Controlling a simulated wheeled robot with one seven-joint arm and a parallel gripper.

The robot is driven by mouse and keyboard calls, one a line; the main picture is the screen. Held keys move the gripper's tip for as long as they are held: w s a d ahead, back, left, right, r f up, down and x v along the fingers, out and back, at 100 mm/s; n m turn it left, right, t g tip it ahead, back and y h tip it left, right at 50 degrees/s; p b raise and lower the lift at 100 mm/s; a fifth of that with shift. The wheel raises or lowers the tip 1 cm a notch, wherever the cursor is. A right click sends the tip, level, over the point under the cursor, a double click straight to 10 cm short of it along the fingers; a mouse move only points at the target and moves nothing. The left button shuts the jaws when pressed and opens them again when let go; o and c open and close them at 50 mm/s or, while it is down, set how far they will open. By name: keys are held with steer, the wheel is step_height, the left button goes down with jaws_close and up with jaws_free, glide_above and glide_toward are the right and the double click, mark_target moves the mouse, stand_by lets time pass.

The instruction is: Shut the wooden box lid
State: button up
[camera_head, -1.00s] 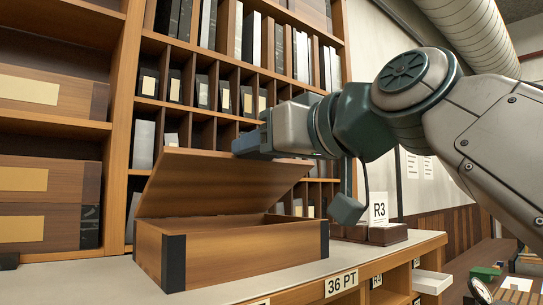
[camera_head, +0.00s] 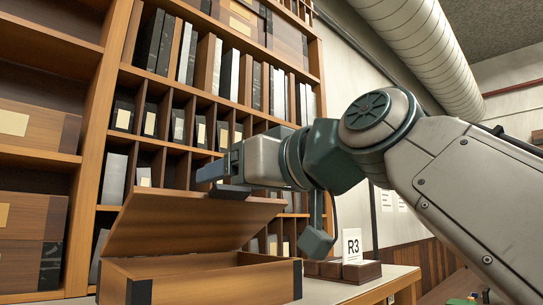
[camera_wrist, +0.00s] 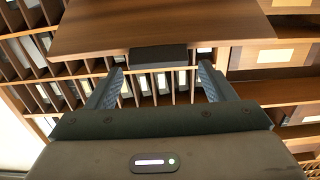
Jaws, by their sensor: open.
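The wooden box (camera_head: 215,284) stands on the counter in the head view, with black corner pieces. My gripper (camera_head: 210,173) is at the lid's raised edge, by a dark block (camera_head: 232,191) on that edge. In the wrist view the lid (camera_wrist: 165,28) fills the upper middle, with the dark block (camera_wrist: 158,58) on its near edge. My gripper (camera_wrist: 158,82) is open there, its fingers apart on either side below the block. I cannot tell whether the gripper touches the lid.
Shelves (camera_head: 180,95) with binders and pigeonholes stand behind the box. A card marked R3 (camera_head: 352,246) stands on a small wooden block (camera_head: 345,270) right of the box. The counter (camera_head: 375,282) is clear between box and block.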

steer(key=s+d+r+p, duration=0.1)
steer(key=d+r+p, duration=0.4)
steer(key=d+r, duration=0.4)
steer(key=shift+s+d+r+p, duration=0.3)
steer(key=shift+s+d+r, duration=0.1)
steer(key=shift+d, duration=0.85)
